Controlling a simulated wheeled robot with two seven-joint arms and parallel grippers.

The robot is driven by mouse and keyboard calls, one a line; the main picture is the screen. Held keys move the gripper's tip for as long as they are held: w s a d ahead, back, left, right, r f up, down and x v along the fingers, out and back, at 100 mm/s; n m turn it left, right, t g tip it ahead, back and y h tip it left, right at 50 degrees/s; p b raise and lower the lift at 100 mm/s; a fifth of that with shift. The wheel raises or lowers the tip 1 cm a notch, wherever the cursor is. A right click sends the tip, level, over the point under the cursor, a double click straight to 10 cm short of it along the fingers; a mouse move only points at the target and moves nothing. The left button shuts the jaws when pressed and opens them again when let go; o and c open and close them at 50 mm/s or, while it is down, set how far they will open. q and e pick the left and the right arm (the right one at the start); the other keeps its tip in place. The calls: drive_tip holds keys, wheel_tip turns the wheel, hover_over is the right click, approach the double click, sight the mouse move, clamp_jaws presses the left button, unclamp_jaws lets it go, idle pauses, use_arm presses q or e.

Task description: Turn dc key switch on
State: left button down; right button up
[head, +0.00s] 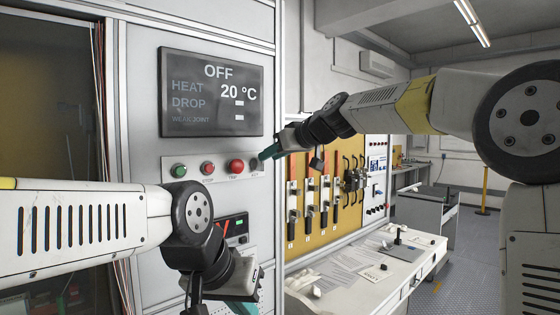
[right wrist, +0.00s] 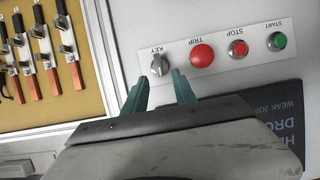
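The key switch (right wrist: 159,65), a silver knob labelled KEY, sits at the end of a white button strip (right wrist: 222,50) in the right wrist view. My right gripper (right wrist: 160,80) is open, with its two teal fingers apart and the knob just beyond the gap between their tips. The fingers do not appear closed on it. In the head view, my right gripper (head: 268,152) reaches in from the right beside the key switch (head: 255,166), at the strip's right end. My left gripper (head: 238,305) hangs low at the bottom edge, partly cut off, its fingers unclear.
The strip also carries a green START button (head: 178,170), a red STOP button (head: 208,168) and a larger red TRIP button (head: 236,167). A display (head: 212,93) above reads OFF and 20 °C. A yellow panel with switches (head: 320,190) and a white desk (head: 365,265) stand right.

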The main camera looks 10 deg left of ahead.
sight(259, 164)
drive_tip(key=shift+x, duration=2.2)
clamp_jaws()
